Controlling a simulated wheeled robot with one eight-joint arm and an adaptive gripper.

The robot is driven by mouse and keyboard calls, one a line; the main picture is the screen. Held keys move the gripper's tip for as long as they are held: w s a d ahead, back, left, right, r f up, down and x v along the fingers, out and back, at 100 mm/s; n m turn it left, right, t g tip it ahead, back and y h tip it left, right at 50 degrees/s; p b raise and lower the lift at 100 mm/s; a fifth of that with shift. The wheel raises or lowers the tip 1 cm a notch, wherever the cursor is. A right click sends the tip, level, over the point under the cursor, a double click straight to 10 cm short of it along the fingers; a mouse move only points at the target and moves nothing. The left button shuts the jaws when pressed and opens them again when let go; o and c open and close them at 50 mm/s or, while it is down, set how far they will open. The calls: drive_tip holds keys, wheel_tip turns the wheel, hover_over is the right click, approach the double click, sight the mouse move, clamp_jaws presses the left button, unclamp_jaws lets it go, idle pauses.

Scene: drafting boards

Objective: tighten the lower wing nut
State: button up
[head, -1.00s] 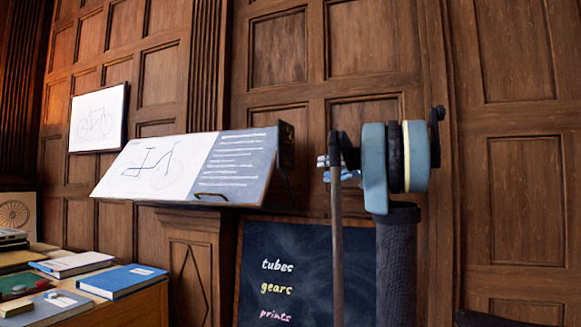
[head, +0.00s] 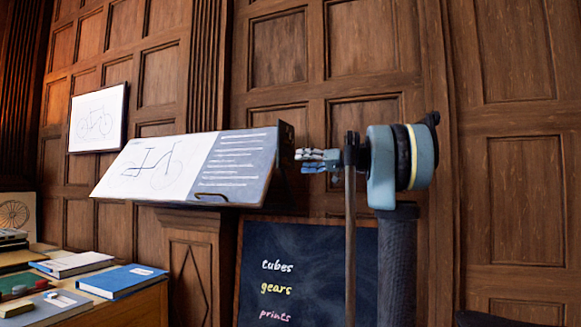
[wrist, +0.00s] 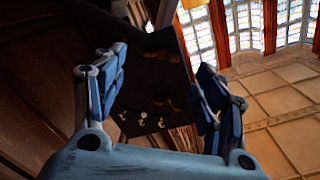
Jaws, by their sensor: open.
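The drafting board (head: 165,165) is tilted and carries a bicycle drawing. Its dark side plate (head: 288,150) faces my gripper (head: 300,160), which points left just right of it, apparently with a small gap. In the wrist view my gripper (wrist: 160,68) is open, with blue fingers spread and nothing held. A dark panel (wrist: 145,85) lies beyond and between the fingers. Two dim brownish shapes show on it, one higher and one lower; they may be wing nuts, but they are too dark to be sure. No wing nut can be made out in the head view.
A chalkboard (head: 305,275) with written words stands below the drafting board. A desk with a blue book (head: 122,281) and other books is at lower left. A framed bicycle drawing (head: 97,118) hangs on the panelled wall.

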sight(286, 162)
drive_tip(key=x, duration=0.6)
drive_tip(key=shift+a, duration=0.25)
clamp_jaws()
